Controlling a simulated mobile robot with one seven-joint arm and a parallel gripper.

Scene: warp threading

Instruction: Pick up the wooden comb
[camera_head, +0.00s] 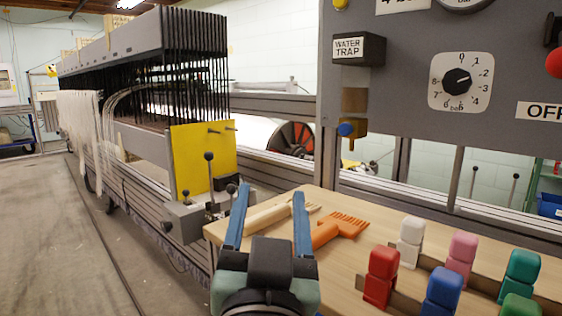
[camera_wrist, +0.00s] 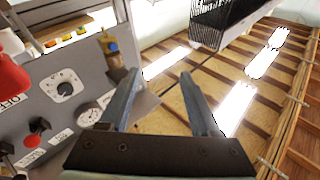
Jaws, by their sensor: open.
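The wooden comb (camera_head: 265,216) is pale and lies on the light wooden table in the head view, beside an orange comb-like tool (camera_head: 340,228). My gripper (camera_head: 270,191) has two blue fingers spread apart with nothing held between them. In the head view the comb appears between the fingers, and the right finger covers part of it. The wrist view shows the same open fingers (camera_wrist: 160,76) against the ceiling and control panel. The comb is not seen there, so its gap to the fingers is hard to tell.
Several coloured blocks, such as a red one (camera_head: 380,278), stand on the table (camera_head: 345,265) at the right. A grey control panel (camera_head: 420,95) rises behind it. A loom (camera_head: 140,60) with a yellow plate (camera_head: 203,150) and levers stands to the left.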

